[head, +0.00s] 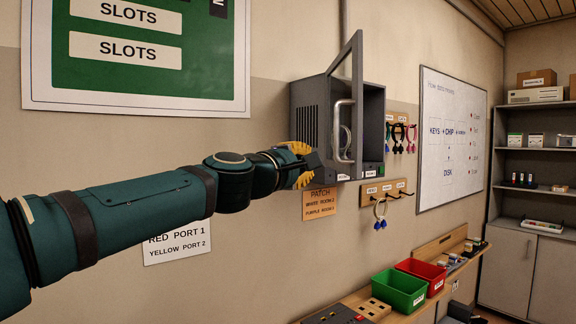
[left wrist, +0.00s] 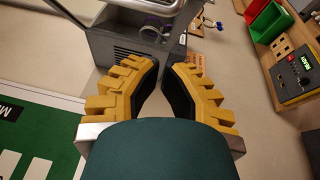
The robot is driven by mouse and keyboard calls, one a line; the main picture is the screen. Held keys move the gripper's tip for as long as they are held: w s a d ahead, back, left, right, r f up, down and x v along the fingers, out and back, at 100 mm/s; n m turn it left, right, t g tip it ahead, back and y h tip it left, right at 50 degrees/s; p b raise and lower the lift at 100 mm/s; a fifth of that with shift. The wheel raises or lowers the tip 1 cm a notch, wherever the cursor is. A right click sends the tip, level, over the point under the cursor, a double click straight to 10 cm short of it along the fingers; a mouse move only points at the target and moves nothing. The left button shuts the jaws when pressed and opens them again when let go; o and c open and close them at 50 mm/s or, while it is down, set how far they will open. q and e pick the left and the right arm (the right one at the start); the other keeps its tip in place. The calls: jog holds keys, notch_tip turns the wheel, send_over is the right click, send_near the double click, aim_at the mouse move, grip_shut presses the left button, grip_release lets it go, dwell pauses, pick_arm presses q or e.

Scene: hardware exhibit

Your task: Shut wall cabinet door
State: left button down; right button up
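The grey wall cabinet (head: 308,95) hangs on the wall in the middle of the head view. Its framed glass door (head: 358,80) stands open, swung out from the box, with a long silver handle (head: 341,130). Shelf contents show partly through the door and opening. My left gripper (head: 312,165), with yellow fingers, is at the cabinet's lower left, near the door's lower edge; I cannot tell whether it touches. In the left wrist view its fingers (left wrist: 165,68) are apart with nothing between them, and the vented cabinet side (left wrist: 135,48) lies just beyond. My right gripper is out of view.
Hooks with keys (head: 385,190) and hanging cords (head: 400,135) are right of the cabinet. Green (head: 400,290) and red (head: 422,270) bins stand on a bench below. A whiteboard (head: 450,140) and shelves are further right. The wall left of the cabinet carries flat signs.

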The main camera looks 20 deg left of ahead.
pick_arm(q)
jog(key=w+d, duration=0.2)
jog(key=d+p, duration=0.1)
jog(key=shift+w+d+r, duration=0.3)
jog(key=shift+w+d, duration=0.05)
jog(key=shift+w, duration=0.05)
jog(key=shift+d, duration=0.1)
